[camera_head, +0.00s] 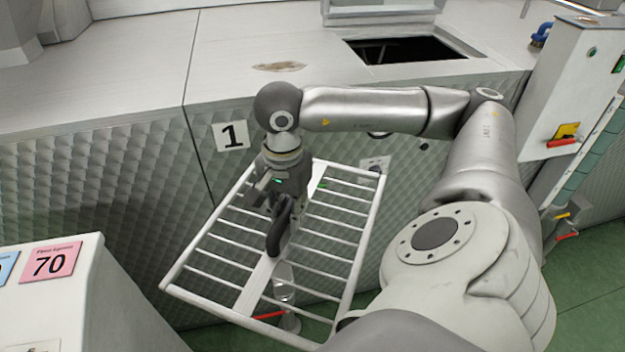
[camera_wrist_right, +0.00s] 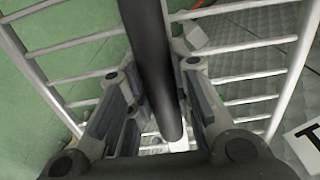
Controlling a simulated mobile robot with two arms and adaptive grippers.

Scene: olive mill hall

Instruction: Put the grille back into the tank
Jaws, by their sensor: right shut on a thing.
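The grille (camera_head: 258,282) is a pale metal frame with several cross bars, a flat middle strip and a dark handle (camera_head: 283,226). It hangs tilted in front of the tank's quilted metal front, below the top. My right gripper (camera_head: 274,205) is shut on the grille's handle. In the right wrist view, the dark handle (camera_wrist_right: 152,65) runs between the fingers, with the grille bars (camera_wrist_right: 85,41) on both sides. The tank's dark rectangular opening (camera_head: 405,51) lies uncovered in the metal top, above and to the right of the grille. My left gripper is out of view.
A plate numbered 1 (camera_head: 232,136) is on the tank front. A control cabinet (camera_head: 575,95) stands at the right. A pale box with a pink 70 label (camera_head: 51,264) stands at lower left. The metal top (camera_head: 140,65) left of the opening is mostly clear.

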